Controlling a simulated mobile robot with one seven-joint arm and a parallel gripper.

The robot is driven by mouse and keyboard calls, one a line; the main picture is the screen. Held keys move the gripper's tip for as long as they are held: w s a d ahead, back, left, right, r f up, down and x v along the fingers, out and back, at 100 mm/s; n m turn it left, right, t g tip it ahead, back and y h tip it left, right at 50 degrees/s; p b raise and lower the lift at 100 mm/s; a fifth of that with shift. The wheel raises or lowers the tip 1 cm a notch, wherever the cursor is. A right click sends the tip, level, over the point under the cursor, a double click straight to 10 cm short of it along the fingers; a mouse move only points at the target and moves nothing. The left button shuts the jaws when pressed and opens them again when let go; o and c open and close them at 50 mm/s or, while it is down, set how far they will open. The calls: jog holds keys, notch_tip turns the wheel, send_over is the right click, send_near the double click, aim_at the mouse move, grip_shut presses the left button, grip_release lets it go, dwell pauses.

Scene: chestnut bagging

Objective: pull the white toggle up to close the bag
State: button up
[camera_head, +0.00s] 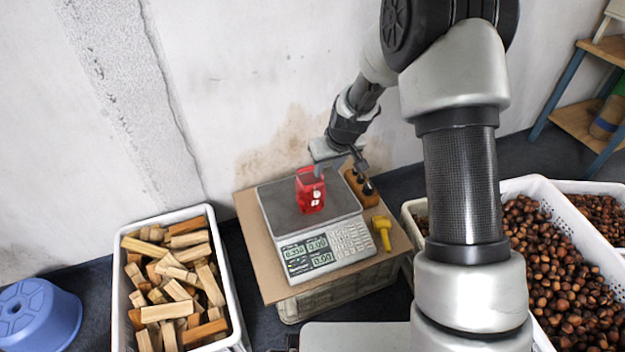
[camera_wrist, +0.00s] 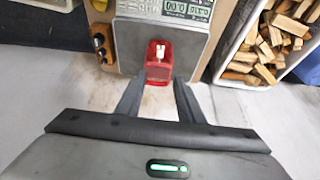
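A small red bag (camera_head: 309,192) stands upright on the metal pan of the scale (camera_head: 275,208). White marks show on its front; I cannot tell in the head view which is the toggle. In the wrist view the red bag (camera_wrist: 158,66) lies ahead, between and just beyond my fingertips, with a white toggle (camera_wrist: 157,49) on it.
The scale stands on a brown board (camera_head: 250,238) over a crate. A yellow tool (camera_head: 382,232) and a wooden block with dark knobs (camera_head: 361,186) lie right of it. A crate of wood pieces (camera_head: 117,305) is at left; chestnut crates (camera_head: 530,186) are at right. A wall is behind.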

aim_at(317, 192)
jog(key=b+x, duration=0.4)
jog(key=x, duration=1.3)
jog(key=shift+f, duration=0.3)
grip_shut()
